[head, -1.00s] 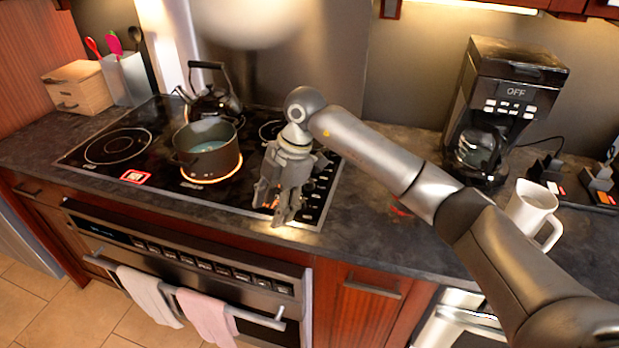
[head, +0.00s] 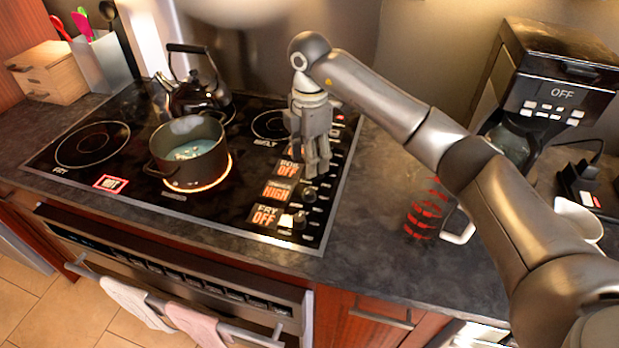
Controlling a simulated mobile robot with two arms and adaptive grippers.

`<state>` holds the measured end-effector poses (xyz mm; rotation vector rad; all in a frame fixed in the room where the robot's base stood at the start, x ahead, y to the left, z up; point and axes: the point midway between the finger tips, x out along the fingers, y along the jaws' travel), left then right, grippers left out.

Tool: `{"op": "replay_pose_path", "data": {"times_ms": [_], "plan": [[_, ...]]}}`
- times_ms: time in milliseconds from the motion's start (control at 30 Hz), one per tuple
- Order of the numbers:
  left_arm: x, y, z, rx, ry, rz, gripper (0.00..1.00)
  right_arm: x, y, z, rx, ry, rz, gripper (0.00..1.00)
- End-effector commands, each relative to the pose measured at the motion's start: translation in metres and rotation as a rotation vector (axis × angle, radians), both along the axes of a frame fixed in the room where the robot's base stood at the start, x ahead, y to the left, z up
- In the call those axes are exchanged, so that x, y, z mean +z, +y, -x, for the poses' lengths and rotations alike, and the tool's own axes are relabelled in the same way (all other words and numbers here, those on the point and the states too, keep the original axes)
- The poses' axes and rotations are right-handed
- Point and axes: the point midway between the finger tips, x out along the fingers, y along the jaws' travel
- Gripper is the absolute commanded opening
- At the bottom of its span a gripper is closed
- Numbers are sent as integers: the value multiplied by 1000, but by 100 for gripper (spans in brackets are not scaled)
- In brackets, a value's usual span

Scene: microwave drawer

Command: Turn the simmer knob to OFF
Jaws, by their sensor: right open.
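The simmer label (head: 278,190) reads HIGH in orange on the cooktop's right-hand control strip. The simmer knob beside it is small and partly hidden by my right gripper, so its pointer cannot be read. My right gripper (head: 317,174) is open and points down over the knob column, with its fingertips close to the knobs by the simmer and boil labels. I cannot tell whether it touches one. The fry label (head: 266,216) and boil label (head: 289,168) read OFF. A dark pot (head: 190,155) with bluish liquid sits on a glowing burner. My left gripper is not in view.
A black kettle (head: 196,93) stands behind the pot. A coffee maker (head: 545,95) stands at the right. Towels (head: 195,322) hang in front below.

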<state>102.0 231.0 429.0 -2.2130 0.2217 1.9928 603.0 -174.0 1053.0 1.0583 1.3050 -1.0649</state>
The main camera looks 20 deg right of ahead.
Motion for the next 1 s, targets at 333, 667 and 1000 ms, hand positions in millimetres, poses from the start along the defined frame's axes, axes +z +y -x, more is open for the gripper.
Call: {"op": "replay_pose_path", "data": {"times_ms": [333, 667, 1000], "plan": [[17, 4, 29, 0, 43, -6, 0, -62, 0, 2, 1, 4, 1, 47], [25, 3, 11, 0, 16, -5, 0, -97, 0, 1, 1, 0, 0, 47], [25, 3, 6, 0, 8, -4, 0, -98, 0, 1, 1, -1, 0, 40]]}}
